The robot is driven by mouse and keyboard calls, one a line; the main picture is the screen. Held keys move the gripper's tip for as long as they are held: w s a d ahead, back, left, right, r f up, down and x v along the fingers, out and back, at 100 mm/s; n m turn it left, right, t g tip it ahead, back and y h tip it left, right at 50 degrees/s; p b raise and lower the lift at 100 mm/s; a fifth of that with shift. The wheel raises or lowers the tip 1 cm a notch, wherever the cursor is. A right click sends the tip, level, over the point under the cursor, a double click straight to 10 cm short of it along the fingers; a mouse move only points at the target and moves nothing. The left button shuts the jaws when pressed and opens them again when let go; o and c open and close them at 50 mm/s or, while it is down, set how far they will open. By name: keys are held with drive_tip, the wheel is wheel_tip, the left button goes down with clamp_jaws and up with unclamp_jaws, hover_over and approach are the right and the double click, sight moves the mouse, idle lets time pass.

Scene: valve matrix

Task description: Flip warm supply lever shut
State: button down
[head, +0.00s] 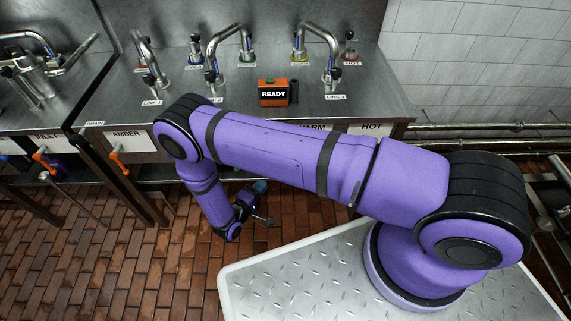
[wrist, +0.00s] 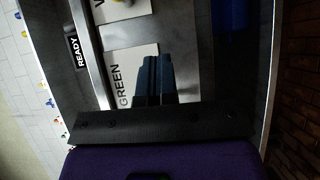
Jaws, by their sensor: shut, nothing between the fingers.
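The warm supply label (head: 313,128) is on the front panel of the steel counter, partly covered by my arm in the head view. The lever below it is hidden there by my arm. In the head view, my gripper (head: 261,187) is low in front of the counter.
The AMBER label (head: 130,136) has an orange lever (head: 118,161) below it. The HOT label (head: 371,130) is at the right. A READY box (head: 273,93) and several taps stand on the counter (head: 200,105). Pipes (head: 490,127) run along the right wall. Brick floor lies in front.

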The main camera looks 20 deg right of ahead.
drive_tip(key=shift+s+f, duration=0.1)
drive_tip(key=shift+f, duration=0.45)
drive_tip(key=s+d+x, duration=0.1)
drive_tip(key=s+x, duration=0.1)
drive_tip(key=x, duration=1.1)
drive_tip(key=shift+d, duration=0.2)
